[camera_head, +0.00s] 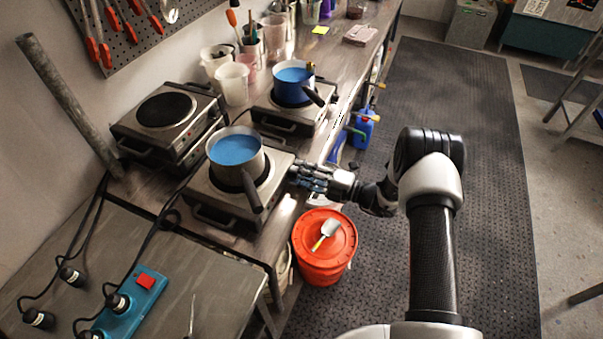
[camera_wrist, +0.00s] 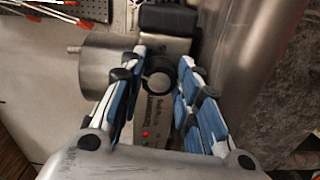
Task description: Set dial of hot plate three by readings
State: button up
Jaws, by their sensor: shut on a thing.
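The near hot plate (camera_head: 222,207) bears a steel pot (camera_head: 262,163) of blue liquid, its dark handle toward the front. My gripper (camera_head: 297,176) is at this plate's front right side. In the wrist view my gripper (camera_wrist: 160,72) is shut on a round dark dial (camera_wrist: 158,84) with a grey middle, on the front panel (camera_wrist: 150,122). A red and a green light show on the panel beside printed text too small to read. The dial's setting cannot be made out. No plate number is readable.
A second hot plate (camera_head: 268,108) bears a blue pot (camera_head: 292,92); a third hot plate (camera_head: 150,128) at the wall is bare. A lidded orange bucket (camera_head: 312,262) with a scoop stands below my gripper. A blue power strip (camera_head: 128,307) and cables lie at front left.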

dwell(0.5)
jog(key=o, duration=1.1)
jog(key=shift+c, duration=0.2)
jog(key=shift+d+f, duration=0.1)
jog(key=v, duration=0.7)
jog(key=shift+s+d, duration=0.2)
jog(key=shift+d, duration=0.15)
